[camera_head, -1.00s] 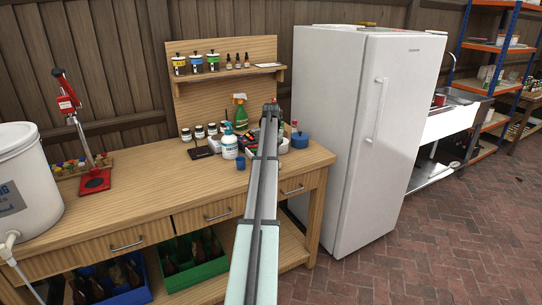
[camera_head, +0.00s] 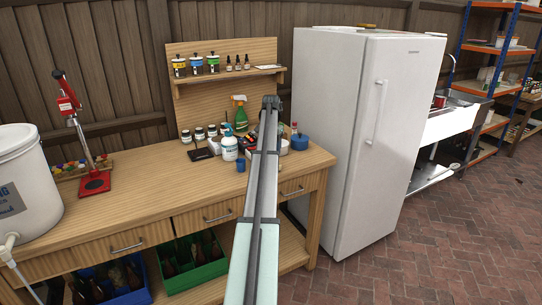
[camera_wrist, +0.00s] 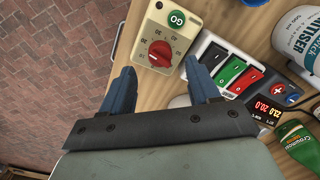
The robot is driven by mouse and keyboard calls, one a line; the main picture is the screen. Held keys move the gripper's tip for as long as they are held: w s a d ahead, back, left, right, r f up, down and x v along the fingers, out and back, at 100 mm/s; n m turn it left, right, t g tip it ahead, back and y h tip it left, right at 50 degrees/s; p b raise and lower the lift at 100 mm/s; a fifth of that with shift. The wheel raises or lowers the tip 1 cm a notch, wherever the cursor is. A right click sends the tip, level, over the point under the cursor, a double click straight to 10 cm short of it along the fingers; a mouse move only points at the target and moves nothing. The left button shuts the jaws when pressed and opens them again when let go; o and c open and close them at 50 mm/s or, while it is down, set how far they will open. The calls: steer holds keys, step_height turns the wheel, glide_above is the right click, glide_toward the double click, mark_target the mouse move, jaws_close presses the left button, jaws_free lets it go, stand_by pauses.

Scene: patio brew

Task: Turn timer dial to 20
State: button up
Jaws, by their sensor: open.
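The timer is a beige box (camera_wrist: 183,17) with a round red dial (camera_wrist: 160,52) and a green GO button (camera_wrist: 177,18). It shows near the top middle of the wrist view, with numbers around the dial. My gripper (camera_wrist: 158,68) is open, its two blue fingers spread on either side of the timer's lower end in that view. The dial lies between and slightly beyond the fingertips. I cannot tell whether the fingers touch anything or which number the dial points to. In the head view my arm hides the timer and the fingers.
A green bottle (camera_wrist: 298,145) and a white sanitiser bottle (camera_wrist: 299,38) are close on the right. The wooden bench (camera_head: 150,195) is clear at its left middle; a fridge (camera_head: 345,130) stands right.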

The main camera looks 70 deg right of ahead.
step_height(320, 180, up, 10)
steer(key=shift+f, duration=0.2)
steer(key=shift+w, duration=0.1)
stand_by(0.6)
